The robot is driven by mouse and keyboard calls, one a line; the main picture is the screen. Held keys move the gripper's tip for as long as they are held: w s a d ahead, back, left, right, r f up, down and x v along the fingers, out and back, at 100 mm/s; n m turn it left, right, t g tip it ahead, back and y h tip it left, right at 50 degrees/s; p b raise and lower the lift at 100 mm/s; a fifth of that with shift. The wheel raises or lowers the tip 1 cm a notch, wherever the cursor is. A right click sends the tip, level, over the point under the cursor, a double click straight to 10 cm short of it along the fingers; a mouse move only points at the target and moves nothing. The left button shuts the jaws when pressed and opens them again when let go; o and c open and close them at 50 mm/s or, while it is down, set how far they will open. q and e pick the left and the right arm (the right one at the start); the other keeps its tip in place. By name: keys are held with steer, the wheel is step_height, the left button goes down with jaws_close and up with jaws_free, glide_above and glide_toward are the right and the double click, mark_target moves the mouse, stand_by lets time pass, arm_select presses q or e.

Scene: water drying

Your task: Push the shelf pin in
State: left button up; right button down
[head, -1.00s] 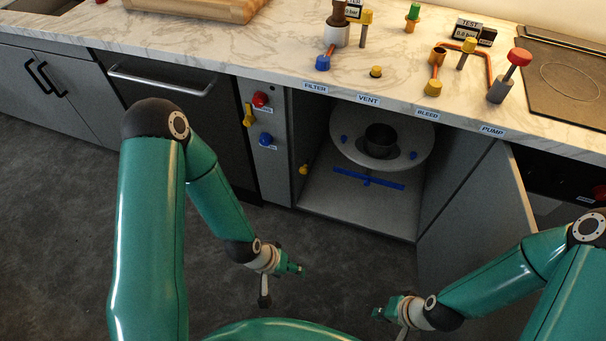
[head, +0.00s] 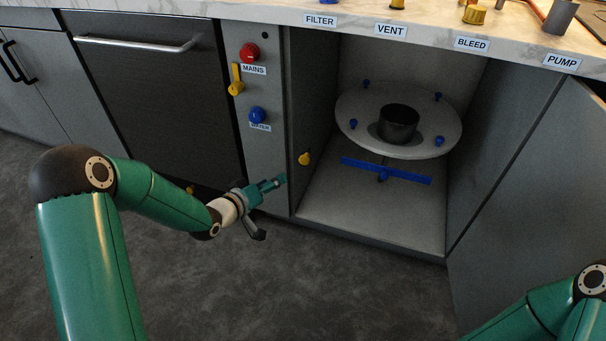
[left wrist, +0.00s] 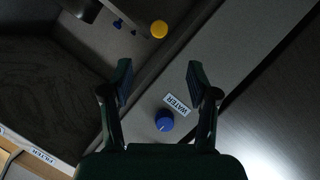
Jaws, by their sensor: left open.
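The likely shelf pin is a yellow round knob (head: 304,158) on the inner left wall of the open cabinet, near its front edge. It also shows in the left wrist view, as a yellow disc (left wrist: 159,29) beyond the fingertips. My left gripper (head: 276,183) is in front of the cabinet's left edge, lower and to the left of the knob, apart from it. In the left wrist view its two fingers (left wrist: 158,75) are spread with nothing between them. A round shelf (head: 355,103) with a dark cup (head: 398,123) is inside the cabinet. My right gripper is out of view.
The panel left of the opening carries a red knob (head: 249,52), a yellow lever (head: 236,82) and a blue knob (head: 257,115). A blue bar (head: 410,177) lies below the round shelf. The open door (head: 530,200) stands at right. The counter edge is above.

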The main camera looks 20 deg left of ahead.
mark_target(302, 161)
arm_select(q)
steer(key=b+x, duration=0.1)
steer(key=x, duration=0.4)
steer(key=b+x, duration=0.2)
steer(key=x, duration=0.3)
steer(key=b+x, duration=0.1)
steer(key=x, duration=0.4)
steer(key=shift+w+a, duration=0.2)
steer(key=shift+w, duration=0.15)
steer(key=shift+w+d+b, duration=0.2)
steer(key=shift+w+b, duration=0.1)
steer(key=shift+w, duration=0.45)
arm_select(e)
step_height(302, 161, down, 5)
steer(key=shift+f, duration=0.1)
arm_select(q)
steer(key=shift+f, duration=0.1)
jaws_close()
